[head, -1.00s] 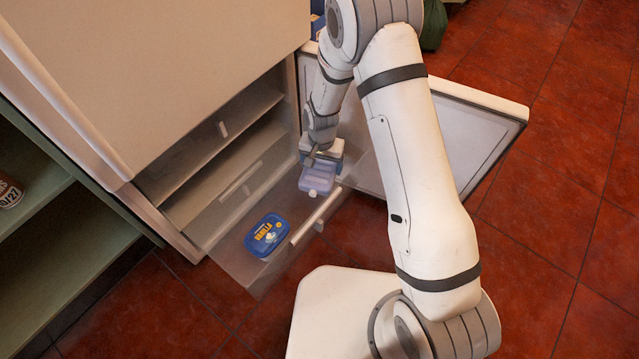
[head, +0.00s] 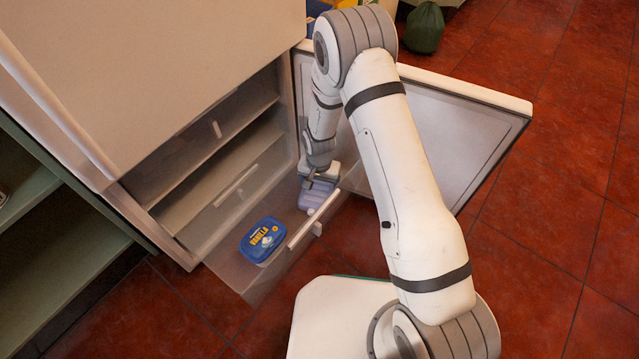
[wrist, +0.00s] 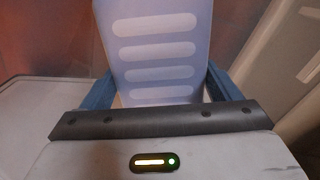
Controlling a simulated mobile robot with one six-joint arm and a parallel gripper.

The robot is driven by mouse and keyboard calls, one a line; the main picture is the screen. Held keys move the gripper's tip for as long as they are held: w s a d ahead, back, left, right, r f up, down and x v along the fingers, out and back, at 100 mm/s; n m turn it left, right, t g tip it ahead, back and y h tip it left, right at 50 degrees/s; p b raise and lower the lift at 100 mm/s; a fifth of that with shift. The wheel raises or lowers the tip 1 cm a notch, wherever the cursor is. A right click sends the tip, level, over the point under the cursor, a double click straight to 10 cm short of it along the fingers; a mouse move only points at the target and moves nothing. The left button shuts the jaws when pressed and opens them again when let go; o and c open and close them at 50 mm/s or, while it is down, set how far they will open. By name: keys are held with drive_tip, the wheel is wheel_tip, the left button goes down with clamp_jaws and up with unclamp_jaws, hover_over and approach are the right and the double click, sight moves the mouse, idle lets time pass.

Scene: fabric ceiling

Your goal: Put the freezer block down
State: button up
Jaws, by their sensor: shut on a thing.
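The freezer block (head: 313,196) is pale lilac-blue and sits in my gripper (head: 318,180) over the right part of the pulled-out clear freezer drawer (head: 228,262). In the wrist view the freezer block (wrist: 160,50) shows several light oval marks, and my gripper (wrist: 160,95) is shut on it with a blue finger at each side. In the head view my wrist hides the block's rear part. I cannot tell whether the block touches the drawer floor.
A blue tub marked vanilla (head: 263,239) lies in the drawer, left of the block. The drawer's white handle (head: 313,220) runs along its front edge. The open freezer door (head: 450,130) stands to the right. Green shelves (head: 60,240) are at the left.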

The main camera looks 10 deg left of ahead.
drive_tip(key=o, duration=1.2)
drive_tip(key=shift+f, duration=0.1)
drive_tip(key=shift+c, duration=0.2)
wheel_tip(320, 180, up, 12)
drive_tip(key=p, duration=0.5)
wheel_tip(320, 180, up, 10)
hover_over(319, 184)
drive_tip(key=d, duration=0.5)
drive_tip(key=s+d+r, duration=0.4)
drive_tip(key=d+r, duration=0.4)
drive_tip(key=r, duration=0.2)
drive_tip(key=s+d+r, duration=0.4)
drive_tip(key=s+r, duration=0.1)
drive_tip(key=s, duration=0.2)
drive_tip(key=s+d+r+n+t, duration=0.1)
drive_tip(key=s+d+r, duration=0.4)
drive_tip(key=s, duration=0.2)
drive_tip(key=shift+s+d+n, duration=0.15)
drive_tip(key=shift+s+n, duration=0.15)
drive_tip(key=shift+s, duration=0.1)
